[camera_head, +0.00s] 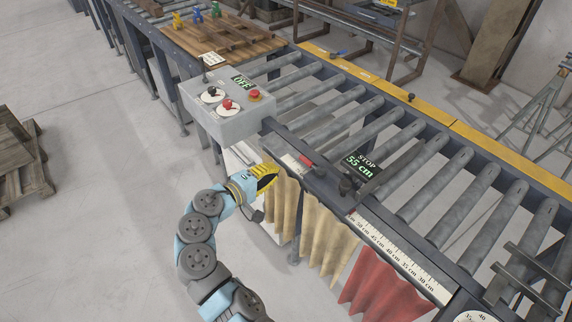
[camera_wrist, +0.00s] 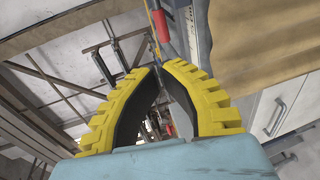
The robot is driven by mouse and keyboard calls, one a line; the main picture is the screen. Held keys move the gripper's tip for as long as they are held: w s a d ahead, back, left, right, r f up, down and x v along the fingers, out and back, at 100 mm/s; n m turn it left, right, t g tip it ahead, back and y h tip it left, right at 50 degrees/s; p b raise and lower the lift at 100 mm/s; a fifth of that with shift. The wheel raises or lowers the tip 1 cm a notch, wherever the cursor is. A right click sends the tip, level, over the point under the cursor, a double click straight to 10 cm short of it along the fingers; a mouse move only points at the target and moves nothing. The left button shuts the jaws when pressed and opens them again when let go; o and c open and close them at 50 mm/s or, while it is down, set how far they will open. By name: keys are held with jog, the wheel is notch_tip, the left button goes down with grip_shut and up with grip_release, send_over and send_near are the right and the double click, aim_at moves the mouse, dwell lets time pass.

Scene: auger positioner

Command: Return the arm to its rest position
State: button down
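My arm with its light blue links rises from the bottom of the head view. Its yellow gripper (camera_head: 268,178) is beside the front edge of the roller conveyor (camera_head: 330,128), below the control box and near the tan curtain. In the wrist view my gripper (camera_wrist: 160,68) shows two yellow fingers with dark inner pads curving toward each other. A gap stays between their tips, and nothing is held in it.
A grey control box (camera_head: 228,122) with knobs and a red button stands above my gripper. A red handle (camera_head: 306,160) and a stop display reading 55 cm (camera_head: 361,166) are on the conveyor. Tan (camera_head: 325,240) and red (camera_head: 375,285) curtains hang below. Open floor lies left.

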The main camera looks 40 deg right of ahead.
jog(key=shift+v, duration=1.85)
